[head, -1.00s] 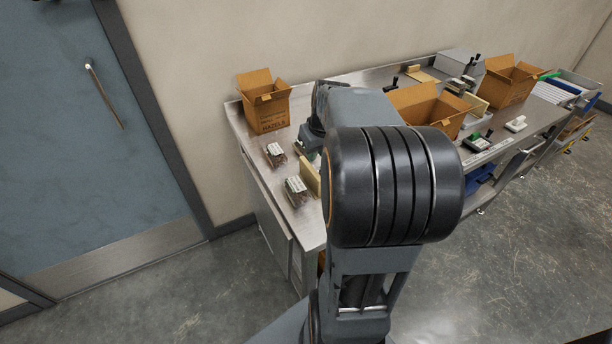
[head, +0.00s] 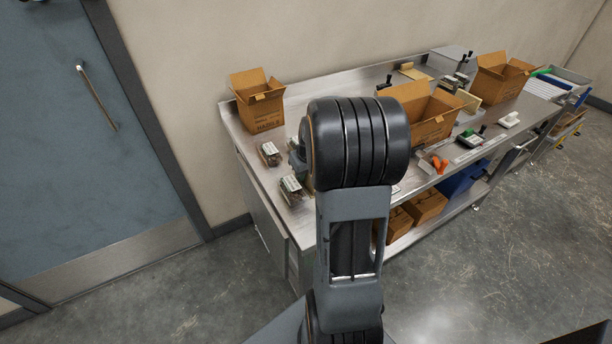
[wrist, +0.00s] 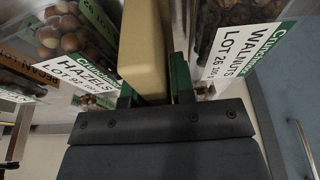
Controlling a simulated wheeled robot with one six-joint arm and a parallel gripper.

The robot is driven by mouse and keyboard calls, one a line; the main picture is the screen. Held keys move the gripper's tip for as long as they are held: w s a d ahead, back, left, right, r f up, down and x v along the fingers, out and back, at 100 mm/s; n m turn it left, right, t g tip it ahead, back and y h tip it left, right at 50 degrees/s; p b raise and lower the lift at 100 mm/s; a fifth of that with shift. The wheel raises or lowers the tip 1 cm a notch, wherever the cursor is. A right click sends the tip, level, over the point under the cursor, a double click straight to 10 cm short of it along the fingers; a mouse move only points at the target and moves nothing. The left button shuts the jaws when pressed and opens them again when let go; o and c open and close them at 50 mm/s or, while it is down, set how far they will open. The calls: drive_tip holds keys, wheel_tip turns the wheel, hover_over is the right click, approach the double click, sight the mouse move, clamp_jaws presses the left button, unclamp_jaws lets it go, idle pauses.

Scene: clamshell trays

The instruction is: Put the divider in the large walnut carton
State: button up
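In the wrist view the divider, a plain tan board (wrist: 145,45), stands between the green fingers of my gripper (wrist: 155,92). The fingers bear on both its sides with no clear gap. In the head view my arm hides the divider and most of my gripper. A wide open brown carton (head: 432,130) stands mid-bench, right of my arm; its label cannot be read. A smaller open carton (head: 262,112) at the back left reads HAZELS. Another open carton (head: 492,85) is farther right, its label unclear.
A walnuts clamshell (wrist: 228,45) is close right of the divider and a hazels clamshell (wrist: 70,35) close left. Two clamshells (head: 269,153) (head: 291,190) show on the bench's left end. A green-and-black device (head: 468,139) and an orange-handled tool (head: 433,164) lie near the front edge.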

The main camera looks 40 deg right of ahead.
drive_tip(key=shift+f, duration=0.3)
idle(0.5)
clamp_jaws()
